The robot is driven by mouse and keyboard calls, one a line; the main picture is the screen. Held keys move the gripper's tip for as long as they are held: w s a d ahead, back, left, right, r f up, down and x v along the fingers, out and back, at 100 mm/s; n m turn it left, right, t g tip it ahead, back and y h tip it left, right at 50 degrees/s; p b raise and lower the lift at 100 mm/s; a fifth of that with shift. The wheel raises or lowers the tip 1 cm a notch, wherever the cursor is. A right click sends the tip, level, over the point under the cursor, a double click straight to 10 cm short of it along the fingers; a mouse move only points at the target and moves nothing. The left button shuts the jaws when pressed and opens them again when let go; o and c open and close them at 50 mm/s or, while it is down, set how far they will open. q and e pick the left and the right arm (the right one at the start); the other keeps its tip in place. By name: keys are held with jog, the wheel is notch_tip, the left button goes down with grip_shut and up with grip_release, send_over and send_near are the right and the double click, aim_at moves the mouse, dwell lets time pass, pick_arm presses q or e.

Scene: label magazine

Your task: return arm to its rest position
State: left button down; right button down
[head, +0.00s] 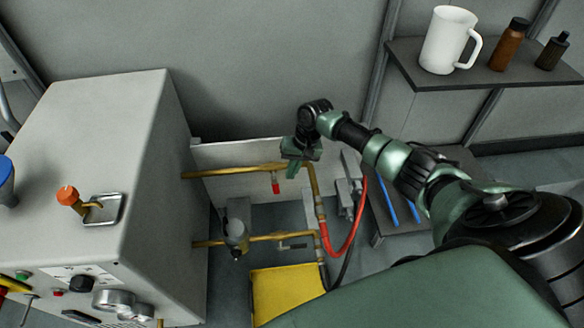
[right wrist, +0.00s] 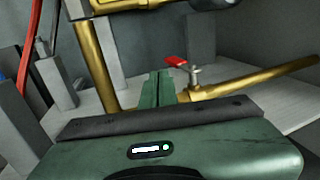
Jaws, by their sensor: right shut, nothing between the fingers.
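My right arm comes in from the right in the head view. Its green gripper (head: 292,170) points down over the brass pipes (head: 235,171), close to the upper pipe's bend. In the right wrist view the two green fingers of the right gripper (right wrist: 157,88) are together with nothing between them. A brass pipe and a small valve with a red handle (right wrist: 176,61) show just beyond the fingers; I cannot tell if the fingers touch the pipe. My left gripper is in neither view.
A grey machine cabinet (head: 100,150) with an orange-knobbed lever (head: 69,196) stands at left. A red hose (head: 352,232) hangs right of the pipes. A yellow panel (head: 285,290) lies below. A dark shelf (head: 480,76) at upper right holds a white mug (head: 447,42) and two bottles.

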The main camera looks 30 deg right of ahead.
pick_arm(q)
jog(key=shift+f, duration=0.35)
